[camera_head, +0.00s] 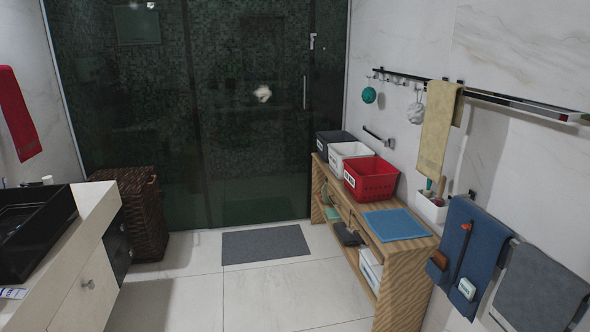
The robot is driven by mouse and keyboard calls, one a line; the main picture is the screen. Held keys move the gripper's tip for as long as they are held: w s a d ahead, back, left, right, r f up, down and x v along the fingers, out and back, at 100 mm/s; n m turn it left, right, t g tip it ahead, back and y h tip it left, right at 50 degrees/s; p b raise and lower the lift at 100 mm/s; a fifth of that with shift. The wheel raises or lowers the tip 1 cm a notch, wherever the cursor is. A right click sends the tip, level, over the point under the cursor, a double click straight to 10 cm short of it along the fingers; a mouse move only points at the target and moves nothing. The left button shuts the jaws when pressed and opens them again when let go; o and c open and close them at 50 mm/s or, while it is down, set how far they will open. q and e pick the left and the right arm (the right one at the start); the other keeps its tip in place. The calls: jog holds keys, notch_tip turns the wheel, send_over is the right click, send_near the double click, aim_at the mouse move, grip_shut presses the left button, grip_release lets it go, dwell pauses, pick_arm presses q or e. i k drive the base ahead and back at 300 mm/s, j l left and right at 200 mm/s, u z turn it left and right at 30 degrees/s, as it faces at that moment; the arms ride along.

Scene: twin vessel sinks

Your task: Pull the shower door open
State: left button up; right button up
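The shower door (250,130) is a large dark glass panel at the far end of the room, with dark mosaic tile showing through it. A slim vertical metal handle (304,92) is on its right part. A small metal fitting (312,41) sits above the handle. The door looks closed, though its edges are hard to make out in the dark glass. Neither of my grippers is in view.
A grey mat (265,244) lies on the floor before the glass. A wooden bench (408,275) with baskets stands right; a wicker hamper (135,215) and vanity (85,285) stand left. The tiled floor (235,295) between them is clear.

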aim_at(251, 65)
jog(key=i, duration=2)
